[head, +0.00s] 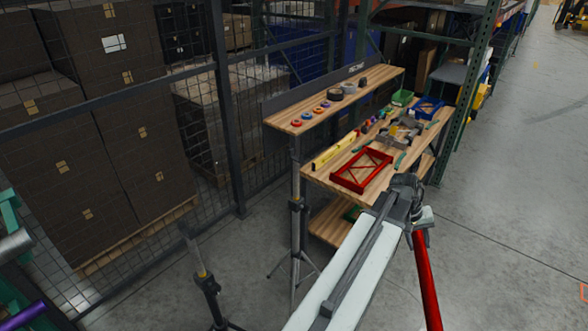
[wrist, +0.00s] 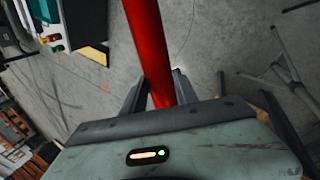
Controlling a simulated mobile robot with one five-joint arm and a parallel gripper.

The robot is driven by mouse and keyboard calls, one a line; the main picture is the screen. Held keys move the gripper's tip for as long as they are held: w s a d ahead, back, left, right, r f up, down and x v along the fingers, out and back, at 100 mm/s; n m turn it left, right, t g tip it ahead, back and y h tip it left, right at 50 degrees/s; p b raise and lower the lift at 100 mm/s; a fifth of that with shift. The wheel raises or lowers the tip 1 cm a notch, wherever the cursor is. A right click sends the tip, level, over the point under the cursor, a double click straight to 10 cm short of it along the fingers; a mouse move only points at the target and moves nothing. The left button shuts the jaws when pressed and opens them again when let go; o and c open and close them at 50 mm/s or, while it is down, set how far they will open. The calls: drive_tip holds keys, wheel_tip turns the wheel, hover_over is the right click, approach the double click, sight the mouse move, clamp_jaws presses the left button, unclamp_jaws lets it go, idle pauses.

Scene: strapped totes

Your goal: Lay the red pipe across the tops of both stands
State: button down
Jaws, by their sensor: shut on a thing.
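The red pipe (head: 427,280) hangs steeply down from my gripper (head: 418,222) in the head view, its lower end cut off by the frame edge. In the wrist view the red pipe (wrist: 149,42) runs up between the two fingers of my gripper (wrist: 160,92), which is shut on it. One stand (head: 296,225), a tripod with a tall post, is upright in front of the workbench, left of my gripper. A second stand (head: 207,284) is nearer and lower left, its feet partly cut off. The pipe is apart from both stands. Tripod legs (wrist: 285,65) show at right in the wrist view.
A wooden workbench (head: 325,180) with a raised shelf, a red frame (head: 362,170) and small tools is beyond my arm. A wire mesh fence (head: 245,120) with stacked boxes (head: 105,140) behind it is at left. Open concrete floor (head: 510,200) is at right.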

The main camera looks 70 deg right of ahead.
drive_tip(key=w+d+r+m+t+p, duration=0.1)
drive_tip(key=w+r+t+p, duration=0.15)
drive_tip(key=w, duration=0.85)
drive_tip(key=w+d+r+m+t+p, duration=0.2)
drive_tip(key=w+r+p, duration=0.15)
drive_tip(key=w, duration=0.75)
drive_tip(key=w+a+r+m+t+p, duration=0.1)
drive_tip(key=w+a+r+t+p, duration=0.15)
drive_tip(key=w, duration=0.65)
drive_tip(key=w+a+r+m+t+p, duration=0.1)
drive_tip(key=w+a+r+p, duration=0.2)
drive_tip(key=w, duration=0.6)
drive_tip(key=w+a+r+m+t+p, duration=0.15)
drive_tip(key=w+r, duration=0.25)
drive_tip(key=w, duration=0.4)
drive_tip(key=shift+w+d, duration=1.5)
drive_tip(key=shift+w, duration=3.2)
wheel_tip(320, 180, down, 7)
drive_tip(key=b, duration=0.6)
drive_tip(key=shift+w+h+b, duration=0.2)
drive_tip(key=shift+h+b, duration=0.1)
drive_tip(key=shift+h, duration=0.1)
drive_tip(key=shift+n, duration=0.25)
drive_tip(key=c, duration=0.9)
unclamp_jaws()
drive_tip(key=shift+o, duration=0.2)
drive_tip(key=shift+s, duration=0.1)
